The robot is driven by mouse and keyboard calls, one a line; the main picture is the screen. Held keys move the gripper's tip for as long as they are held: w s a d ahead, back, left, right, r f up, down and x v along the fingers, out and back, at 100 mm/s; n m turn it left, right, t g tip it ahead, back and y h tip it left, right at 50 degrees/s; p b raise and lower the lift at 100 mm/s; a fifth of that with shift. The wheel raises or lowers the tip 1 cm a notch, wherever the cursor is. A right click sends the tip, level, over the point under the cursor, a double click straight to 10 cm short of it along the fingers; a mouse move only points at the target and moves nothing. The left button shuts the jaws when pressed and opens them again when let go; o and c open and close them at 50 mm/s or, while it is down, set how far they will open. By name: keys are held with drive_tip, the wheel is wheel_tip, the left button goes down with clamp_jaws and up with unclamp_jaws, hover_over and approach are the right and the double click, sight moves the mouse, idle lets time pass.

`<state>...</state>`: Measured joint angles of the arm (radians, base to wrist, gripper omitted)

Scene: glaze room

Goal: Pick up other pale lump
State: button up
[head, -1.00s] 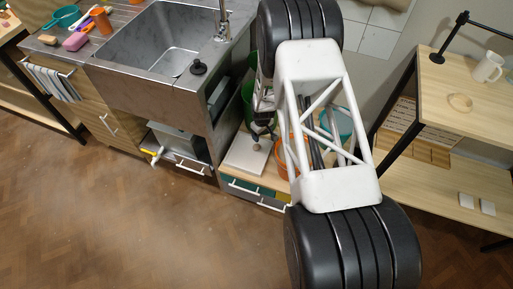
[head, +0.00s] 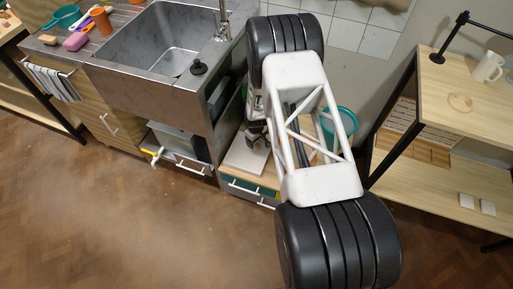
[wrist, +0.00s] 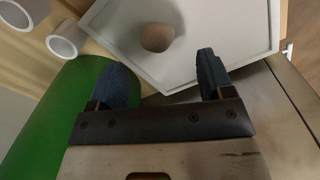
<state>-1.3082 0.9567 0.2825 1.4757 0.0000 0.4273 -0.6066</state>
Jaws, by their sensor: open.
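A pale, pinkish-brown rounded lump (wrist: 157,37) lies on a white tray (wrist: 215,25) in the wrist view, just ahead of my gripper. My gripper (wrist: 163,78) is open, with its two dark blue fingers apart and nothing between them. The lump sits beyond the fingertips, a little nearer the left finger's side. In the head view the white tray (head: 244,158) shows on the low shelf right of the sink, and my arm hides much of that area. I cannot make out the lump there.
A green cylinder (wrist: 62,115) stands close to my left finger, with two white tubular pieces (wrist: 66,38) near it. In the head view a teal bucket (head: 341,124) stands right of my arm. The sink cabinet (head: 150,100) borders the space on the left.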

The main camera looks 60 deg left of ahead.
sight(257, 145)
drive_tip(key=shift+f, duration=0.25)
drive_tip(key=shift+f, duration=0.15)
drive_tip(key=shift+w+f, duration=0.2)
drive_tip(key=shift+f, duration=2.25)
drive_tip(key=shift+c, duration=0.3)
drive_tip(key=c, duration=1)
